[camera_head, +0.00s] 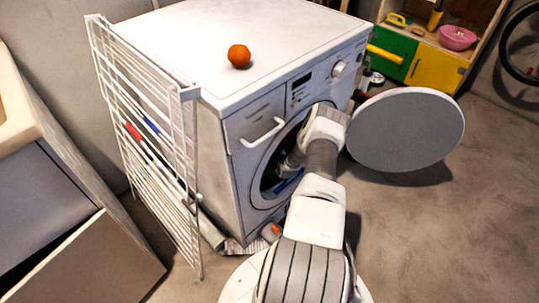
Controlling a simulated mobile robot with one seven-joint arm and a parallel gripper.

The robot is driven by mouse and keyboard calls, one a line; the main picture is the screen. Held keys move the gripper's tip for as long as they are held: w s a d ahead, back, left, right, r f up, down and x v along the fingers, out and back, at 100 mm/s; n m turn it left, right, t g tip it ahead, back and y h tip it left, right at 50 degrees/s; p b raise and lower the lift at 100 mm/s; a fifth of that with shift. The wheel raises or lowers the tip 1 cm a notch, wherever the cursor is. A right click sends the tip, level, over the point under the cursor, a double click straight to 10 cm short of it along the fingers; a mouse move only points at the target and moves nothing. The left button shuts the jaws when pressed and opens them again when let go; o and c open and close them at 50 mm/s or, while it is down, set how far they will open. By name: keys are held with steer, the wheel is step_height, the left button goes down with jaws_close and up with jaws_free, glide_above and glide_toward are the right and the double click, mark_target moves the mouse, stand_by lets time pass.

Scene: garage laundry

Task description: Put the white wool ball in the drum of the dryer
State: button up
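The white dryer (225,150) stands in the middle with its round door (405,130) swung open to the right. My arm reaches from the bottom of the picture to the dryer's round opening (258,190). My gripper (283,172) is at or just inside this opening, partly hidden by my arm and the rim. Its fingers are too dark and small to tell whether they are open or shut, or hold anything. I see no white wool ball. Something blue (284,187) shows low in the dark drum.
An orange ball (239,56) lies on the dryer's top. A white drying rack (150,150) leans at the dryer's left side. An orange-and-white item (270,232) is on the floor by its front. A colourful cabinet (437,68) stands behind.

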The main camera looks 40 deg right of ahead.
steer(key=p+v, duration=0.7)
steer(key=v, duration=1)
steer(key=shift+s+r, duration=0.15)
steer(key=shift+r, duration=0.05)
